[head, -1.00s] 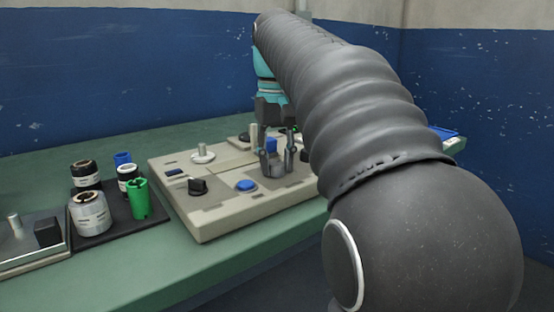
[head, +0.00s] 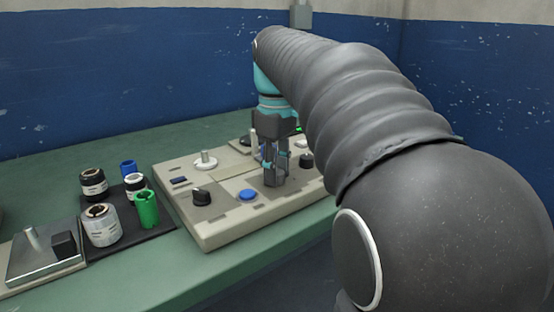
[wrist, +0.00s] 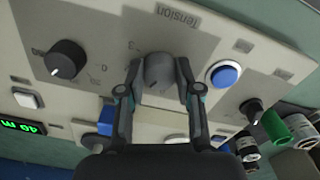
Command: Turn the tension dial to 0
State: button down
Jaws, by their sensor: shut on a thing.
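The tension dial (wrist: 158,72) is a grey round knob under the printed word "Tension" in the wrist view. I cannot make out clearly which mark the dial points to. In the head view my gripper (head: 275,178) points down onto the beige panel (head: 215,232), and its fingers largely hide the dial.
A blue button (head: 248,195) and a black knob (head: 201,197) sit on the panel near my gripper. Another black knob (wrist: 66,59) is beside the dial in the wrist view.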

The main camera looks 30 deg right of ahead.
jog(key=n, duration=0.4)
jog(key=shift+n+p, duration=0.3)
jog(key=shift+p, duration=0.05)
jog(key=n, duration=0.4)
jog(key=shift+n, duration=0.4)
jog(key=c, duration=0.8)
grip_release()
notch_tip(320, 180, up, 12)
dwell(0.4)
